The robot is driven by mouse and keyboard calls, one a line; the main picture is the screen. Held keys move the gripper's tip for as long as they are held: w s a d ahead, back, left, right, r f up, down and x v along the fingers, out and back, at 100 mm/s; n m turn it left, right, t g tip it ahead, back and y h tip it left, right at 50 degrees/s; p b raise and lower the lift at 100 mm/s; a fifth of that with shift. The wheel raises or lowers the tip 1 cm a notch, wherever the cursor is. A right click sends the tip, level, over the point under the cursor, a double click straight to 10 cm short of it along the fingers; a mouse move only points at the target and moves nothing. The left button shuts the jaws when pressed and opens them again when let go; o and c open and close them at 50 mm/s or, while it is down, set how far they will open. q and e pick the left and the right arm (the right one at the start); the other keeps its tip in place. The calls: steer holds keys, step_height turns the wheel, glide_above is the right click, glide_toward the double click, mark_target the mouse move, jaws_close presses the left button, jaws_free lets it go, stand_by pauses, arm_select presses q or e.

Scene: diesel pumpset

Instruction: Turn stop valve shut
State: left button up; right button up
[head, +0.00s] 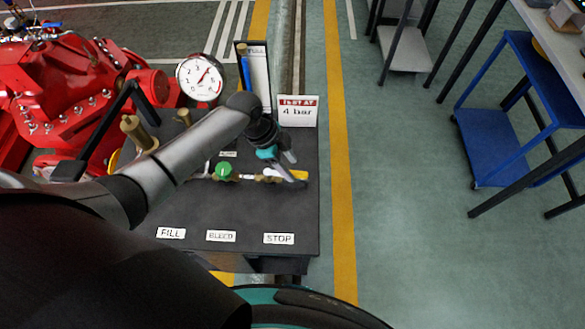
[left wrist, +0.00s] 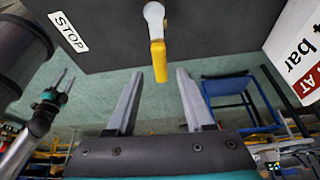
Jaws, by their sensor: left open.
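The stop valve's yellow lever (head: 299,175) is at the right end of the pipe row on the black bench, behind the STOP label (head: 279,238). In the left wrist view the lever (left wrist: 158,58) hangs from a pale metal valve stem (left wrist: 153,14). My left gripper (head: 296,168) is open at the lever. Its fingertips (left wrist: 159,72) stand either side of the lever's end, with visible gaps and no clear contact. My right gripper (left wrist: 63,80) shows small in the left wrist view, its fingers apart and empty, away from the valve.
A green valve knob (head: 224,170) sits left of the lever. A pressure gauge (head: 201,78), a "TEST AT 4 bar" sign (head: 298,111) and brass fittings (head: 138,132) stand farther back. A red pumpset (head: 60,95) is at left. Floor right of the bench is clear up to a blue trolley (head: 490,150).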

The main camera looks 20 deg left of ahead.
arm_select(q)
steer(key=shift+x, duration=1.15)
steer(key=shift+c, duration=0.3)
jaws_close()
stand_by(0.3)
